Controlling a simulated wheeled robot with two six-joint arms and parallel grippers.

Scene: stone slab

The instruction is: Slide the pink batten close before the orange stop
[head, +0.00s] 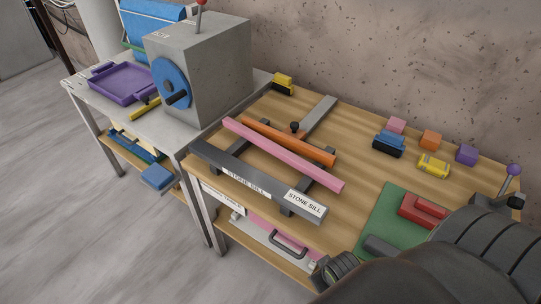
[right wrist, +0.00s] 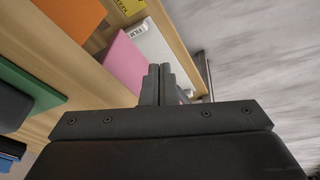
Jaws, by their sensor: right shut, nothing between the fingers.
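The pink batten (head: 282,154) is a long bar lying at a slant across two grey rails (head: 318,117) on the wooden bench. The orange stop (head: 289,142) is a shorter bar just behind it, with a dark knob (head: 295,127) by it. The gap between them is narrow at the left and looks wider toward the right end. A dark stone sill (head: 240,174) with white labels runs along the bench's front. My right gripper (right wrist: 160,85) is shut and empty in the right wrist view, away from the batten. My left gripper is not in view.
A green mat (head: 379,222) with a red block (head: 422,209) lies at the right near my arm. Several small coloured blocks stand along the back. A grey machine (head: 218,75) and purple tray (head: 122,84) stand on the left table. Bare wood lies right of the batten.

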